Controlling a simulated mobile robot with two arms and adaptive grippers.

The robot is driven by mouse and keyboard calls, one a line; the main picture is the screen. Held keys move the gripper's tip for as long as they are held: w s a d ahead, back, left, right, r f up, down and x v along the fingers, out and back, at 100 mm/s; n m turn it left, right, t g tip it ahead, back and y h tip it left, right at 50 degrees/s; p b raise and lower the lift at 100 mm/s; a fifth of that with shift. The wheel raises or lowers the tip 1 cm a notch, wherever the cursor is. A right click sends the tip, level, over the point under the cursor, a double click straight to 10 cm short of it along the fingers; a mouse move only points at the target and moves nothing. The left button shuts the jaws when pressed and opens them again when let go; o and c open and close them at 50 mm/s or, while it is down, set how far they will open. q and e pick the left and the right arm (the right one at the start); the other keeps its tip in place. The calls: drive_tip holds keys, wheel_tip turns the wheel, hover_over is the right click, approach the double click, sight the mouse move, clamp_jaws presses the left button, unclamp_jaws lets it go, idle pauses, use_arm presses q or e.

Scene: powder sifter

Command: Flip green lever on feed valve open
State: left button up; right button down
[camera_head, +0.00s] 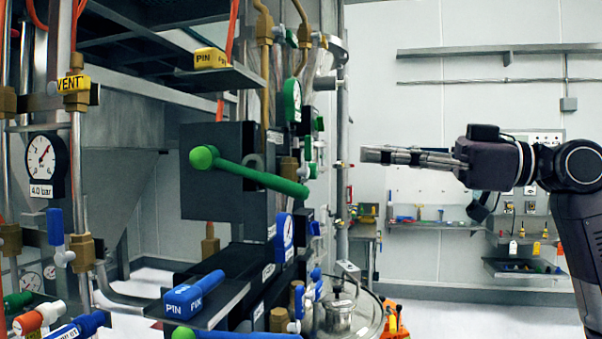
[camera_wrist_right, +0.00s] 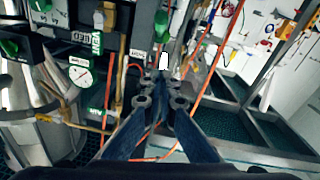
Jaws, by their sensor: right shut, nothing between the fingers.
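A long green lever (camera_head: 250,174) with a ball end stands out from a dark box (camera_head: 215,200) on the machine, sloping down to the right. I cannot read a label that marks it as the feed valve. My left gripper is out of view.
A blue PIN FIX block (camera_head: 196,293) and a yellow one (camera_head: 210,58) sit on ledges. Pipes, gauges (camera_head: 46,163) and blue handles (camera_head: 56,228) crowd the left. A lidded steel vessel (camera_head: 338,314) stands below. Space around my right gripper looks clear.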

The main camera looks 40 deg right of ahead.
drive_tip(key=r+p, duration=0.1)
drive_tip(key=p, duration=0.6)
hover_over(304, 188)
drive_tip(key=s, duration=0.1)
drive_tip(key=f, duration=0.2)
drive_tip(key=w+f+b, duration=0.1)
drive_tip(key=f, duration=0.1)
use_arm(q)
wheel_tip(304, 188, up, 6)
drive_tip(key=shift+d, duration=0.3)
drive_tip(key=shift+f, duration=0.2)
use_arm(e)
drive_tip(key=shift+f, duration=0.2)
